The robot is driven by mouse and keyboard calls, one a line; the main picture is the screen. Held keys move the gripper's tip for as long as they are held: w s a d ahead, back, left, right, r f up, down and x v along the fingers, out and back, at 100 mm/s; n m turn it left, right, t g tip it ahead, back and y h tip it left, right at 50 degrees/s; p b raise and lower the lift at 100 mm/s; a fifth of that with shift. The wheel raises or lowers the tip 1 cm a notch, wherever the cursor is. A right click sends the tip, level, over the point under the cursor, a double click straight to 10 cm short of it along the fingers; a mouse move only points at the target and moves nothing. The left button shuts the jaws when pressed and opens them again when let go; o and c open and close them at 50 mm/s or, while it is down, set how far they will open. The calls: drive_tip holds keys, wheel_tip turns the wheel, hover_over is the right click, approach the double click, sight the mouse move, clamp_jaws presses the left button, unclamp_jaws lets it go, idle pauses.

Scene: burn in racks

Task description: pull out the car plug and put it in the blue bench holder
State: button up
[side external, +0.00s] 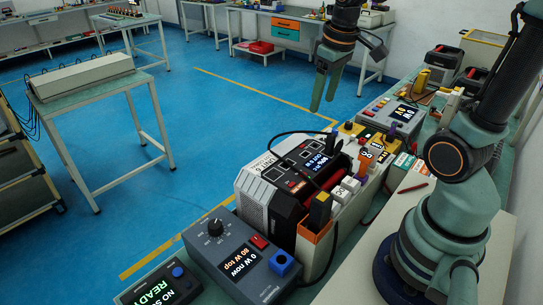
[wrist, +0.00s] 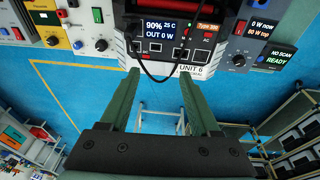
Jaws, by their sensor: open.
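My gripper (side external: 323,104) is open and empty, pointing down in the air above and behind the power unit (side external: 268,178). In the wrist view its two fingers (wrist: 160,74) are apart, with only floor and the unit's front edge between them. A black plug (side external: 331,143) with a black cable stands at the unit's far side; I take it for the car plug, but its socket is hidden. Its cable (wrist: 143,66) hangs over the unit's front in the wrist view.
The grey load box (side external: 238,260) and a READY scanner box (side external: 160,288) stand at the near bench end. An orange holder (side external: 313,243) with a black and yellow piece stands beside the unit. White blocks (side external: 346,190) and meters (side external: 395,115) crowd the bench. Air above is free.

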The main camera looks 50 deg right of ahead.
drive_tip(key=g, duration=0.2)
hover_over(332, 134)
wheel_tip(332, 134, down, 4)
drive_tip(key=shift+y, duration=0.3)
wheel_tip(332, 134, down, 12)
drive_tip(key=shift+a+r, duration=0.15)
clamp_jaws()
idle(1.4)
